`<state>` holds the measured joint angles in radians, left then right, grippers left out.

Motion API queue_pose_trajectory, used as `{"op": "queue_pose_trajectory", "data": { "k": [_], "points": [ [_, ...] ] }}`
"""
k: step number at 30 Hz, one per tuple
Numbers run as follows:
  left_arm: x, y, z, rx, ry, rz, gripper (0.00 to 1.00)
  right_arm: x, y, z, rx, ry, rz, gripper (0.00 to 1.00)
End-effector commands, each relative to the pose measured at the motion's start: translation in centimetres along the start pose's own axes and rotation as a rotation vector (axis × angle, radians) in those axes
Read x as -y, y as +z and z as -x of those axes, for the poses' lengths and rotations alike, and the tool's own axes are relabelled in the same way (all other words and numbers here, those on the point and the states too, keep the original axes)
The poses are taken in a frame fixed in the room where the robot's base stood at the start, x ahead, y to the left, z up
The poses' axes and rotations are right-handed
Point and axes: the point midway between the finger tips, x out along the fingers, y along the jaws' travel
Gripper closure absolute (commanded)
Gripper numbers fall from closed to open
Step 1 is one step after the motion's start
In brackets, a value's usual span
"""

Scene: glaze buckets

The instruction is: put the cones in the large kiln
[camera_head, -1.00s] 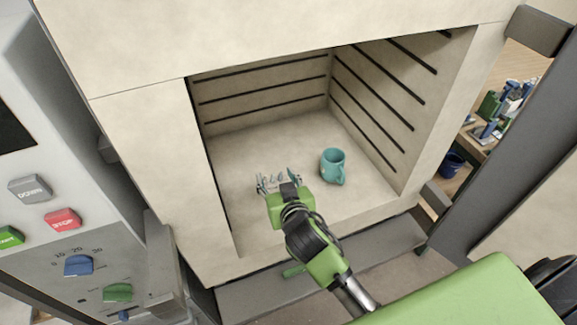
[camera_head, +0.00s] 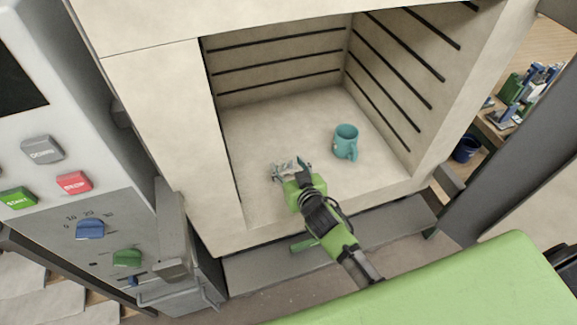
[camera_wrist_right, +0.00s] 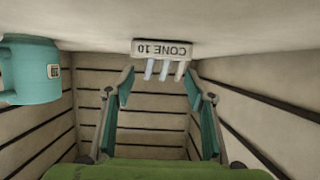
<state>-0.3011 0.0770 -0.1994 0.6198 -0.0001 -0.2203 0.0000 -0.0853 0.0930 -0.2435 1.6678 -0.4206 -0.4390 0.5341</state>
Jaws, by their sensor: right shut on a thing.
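The cones (camera_head: 285,169) are a small pack of pale, thin cones, low over the floor just inside the large kiln (camera_head: 225,195). In the right wrist view the pack shows upside down as a white base marked CONE 10 (camera_wrist_right: 162,49) with 3 pale cones. My right gripper (camera_head: 292,170) reaches in through the kiln's open front and is shut on the cone pack, a finger at each end. The base looks close to the kiln floor; I cannot tell whether it touches. My left gripper is out of view.
A teal mug (camera_head: 345,143) stands on the kiln floor to the right of the cones; it shows in the wrist view (camera_wrist_right: 30,70). Dark grooves line the kiln walls. A control panel (camera_head: 75,190) is at left. The floor behind the cones is clear.

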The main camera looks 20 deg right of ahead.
Motion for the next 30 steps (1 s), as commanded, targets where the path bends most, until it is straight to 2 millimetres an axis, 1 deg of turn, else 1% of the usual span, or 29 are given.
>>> {"op": "queue_pose_trajectory", "data": {
  "k": [10,11,12,13,25,28,30],
  "points": [
    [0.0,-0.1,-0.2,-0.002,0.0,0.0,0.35,0.0,0.3,-0.2,-0.002,0.0,-0.001,0.73],
    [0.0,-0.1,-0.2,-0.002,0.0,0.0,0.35,0.0,0.4,-0.2,-0.001,0.0,-0.001,0.48],
    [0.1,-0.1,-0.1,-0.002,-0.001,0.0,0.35,0.0,0.3,-0.1,-0.002,0.0,-0.001,0.38],
    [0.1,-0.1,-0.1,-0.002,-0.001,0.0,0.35,0.0,0.3,-0.1,-0.001,0.0,0.0,0.34],
    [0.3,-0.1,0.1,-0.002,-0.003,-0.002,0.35,0.0,0.0,0.1,-0.001,0.0,0.0,0.34],
    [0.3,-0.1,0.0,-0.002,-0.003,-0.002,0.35,0.0,0.2,1.2,0.001,0.0,0.0,0.34],
    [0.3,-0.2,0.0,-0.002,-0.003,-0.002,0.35,0.0,0.2,2.3,0.001,0.0,0.0,0.34]
  ]
}}
